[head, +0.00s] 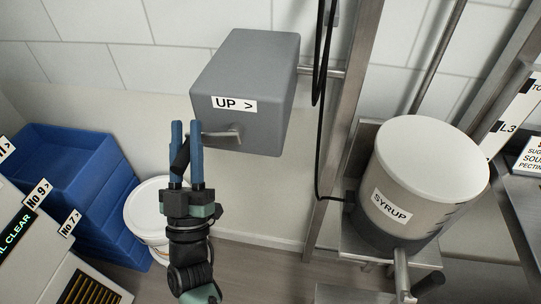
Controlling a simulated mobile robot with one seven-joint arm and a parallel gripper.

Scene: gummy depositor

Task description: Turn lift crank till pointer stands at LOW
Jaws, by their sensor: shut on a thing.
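The lift crank is on the front of a grey box (252,85) with a label reading "UP >". Its metal crank arm (225,136) reaches left from the box to a dark handle (181,158). My gripper (186,130), with two blue fingers pointing up, is at the crank's left end and shut on the handle. The fingers hide part of the handle. I cannot make out the pointer or a LOW mark in this view.
A pot labelled SYRUP (392,205) stands on a metal stand at right, beside a steel post (345,110). Stacked blue crates (75,180) and a white bucket (147,218) are at left. A black cable hangs right of the box.

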